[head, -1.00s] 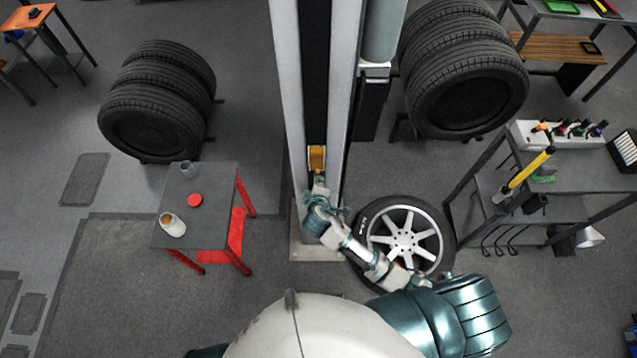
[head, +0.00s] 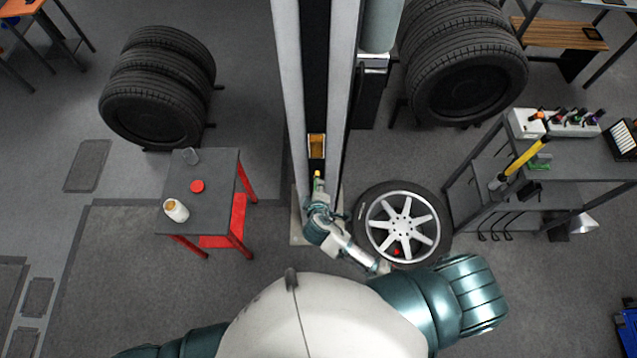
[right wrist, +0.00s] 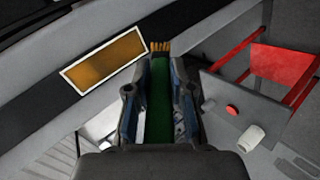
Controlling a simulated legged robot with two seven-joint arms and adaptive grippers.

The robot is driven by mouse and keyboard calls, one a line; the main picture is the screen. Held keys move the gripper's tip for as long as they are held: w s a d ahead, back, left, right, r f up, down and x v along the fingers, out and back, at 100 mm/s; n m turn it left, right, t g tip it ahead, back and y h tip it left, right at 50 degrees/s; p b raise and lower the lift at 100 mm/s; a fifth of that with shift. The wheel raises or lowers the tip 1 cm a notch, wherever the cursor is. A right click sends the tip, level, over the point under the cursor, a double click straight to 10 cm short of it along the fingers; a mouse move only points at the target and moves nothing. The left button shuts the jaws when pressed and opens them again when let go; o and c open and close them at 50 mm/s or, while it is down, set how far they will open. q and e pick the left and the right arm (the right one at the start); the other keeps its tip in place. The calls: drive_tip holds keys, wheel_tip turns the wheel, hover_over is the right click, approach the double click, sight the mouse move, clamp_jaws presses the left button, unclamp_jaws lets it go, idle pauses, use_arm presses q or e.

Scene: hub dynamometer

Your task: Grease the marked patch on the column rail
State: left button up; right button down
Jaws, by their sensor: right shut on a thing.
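The marked patch (head: 316,146) is a pale-edged rectangle on the dark face of the column rail (head: 316,60). Its surface is mottled amber, and it shows whole in the right wrist view (right wrist: 104,60). My right gripper (head: 318,196) is shut on a brush, whose green handle (right wrist: 159,95) lies between the fingers. The brush's tan bristles (right wrist: 160,47) are just beyond the fingertips, beside the patch's near end and seemingly apart from it. An open jar (head: 176,210) with amber contents stands on the small table. My left gripper is out of view.
A wheel (head: 403,228) lies right of the column's foot. A tool shelf (head: 470,190) stands further right. Tyre stacks flank the column behind.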

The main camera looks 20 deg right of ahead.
drive_tip(key=shift+s, duration=0.1)
drive_tip(key=s, duration=0.1)
drive_tip(key=s+a, duration=0.1)
drive_tip(key=shift+s+p, duration=0.35)
drive_tip(key=shift+p, duration=0.05)
drive_tip(key=shift+d, duration=0.1)
idle(0.5)
drive_tip(key=shift+w+d, duration=0.35)
drive_tip(key=shift+w, duration=0.9)
drive_tip(key=shift+w+d, duration=0.35)
drive_tip(key=shift+w, duration=0.85)
drive_tip(key=shift+w+d, duration=0.35)
drive_tip(key=shift+w, duration=0.9)
drive_tip(key=shift+w+d, duration=0.2)
drive_tip(key=shift+w, duration=0.45)
